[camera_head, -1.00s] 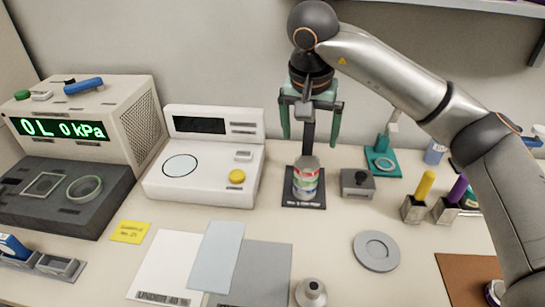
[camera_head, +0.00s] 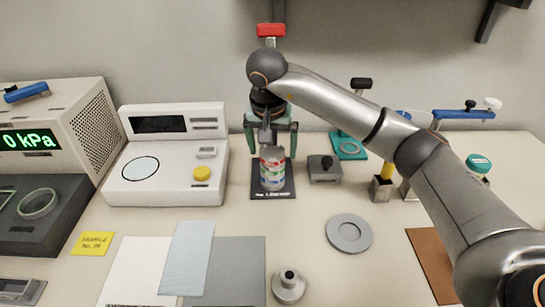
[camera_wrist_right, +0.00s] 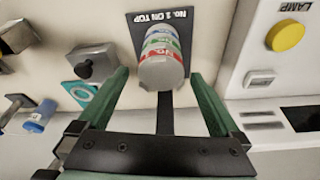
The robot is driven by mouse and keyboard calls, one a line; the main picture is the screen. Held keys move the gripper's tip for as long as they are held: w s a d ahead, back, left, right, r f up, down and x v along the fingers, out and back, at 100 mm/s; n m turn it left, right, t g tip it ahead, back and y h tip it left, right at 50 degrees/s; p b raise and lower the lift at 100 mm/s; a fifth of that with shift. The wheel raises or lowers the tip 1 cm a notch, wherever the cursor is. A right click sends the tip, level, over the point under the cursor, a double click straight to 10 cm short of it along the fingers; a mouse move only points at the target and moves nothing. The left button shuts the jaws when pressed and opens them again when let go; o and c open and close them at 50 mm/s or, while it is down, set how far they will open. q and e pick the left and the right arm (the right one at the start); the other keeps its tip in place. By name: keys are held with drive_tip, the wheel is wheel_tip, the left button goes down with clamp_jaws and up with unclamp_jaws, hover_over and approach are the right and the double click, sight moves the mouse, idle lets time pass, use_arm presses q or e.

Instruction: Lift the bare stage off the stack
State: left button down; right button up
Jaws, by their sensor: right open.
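The stack (camera_head: 273,172) is a short upright cylinder with coloured, labelled bands. It stands on a dark plate marked "No. 1 on top" (camera_head: 258,191) in the head view. In the right wrist view, its near, top end is a plain grey piece, the bare stage (camera_wrist_right: 160,73), with red, green and blue bands beyond it. My right gripper (camera_head: 272,152) has green fingers and is open. Its fingers are spread on either side of the stack's top, apart from it in the wrist view (camera_wrist_right: 160,76). My left gripper is not in view.
A white lamp unit with a yellow button (camera_head: 202,173) stands left of the stack. A small grey block with a knob (camera_head: 323,170) stands close on its right. A grey round dish (camera_head: 349,233) and a grey knobbed weight (camera_head: 289,286) lie in front. Flat sheets lie front left.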

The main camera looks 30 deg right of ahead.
drive_tip(key=shift+w+f, duration=0.1)
drive_tip(key=shift+f, duration=0.5)
drive_tip(key=c, duration=1.4)
drive_tip(key=shift+r, duration=0.1)
drive_tip(key=shift+c, duration=0.2)
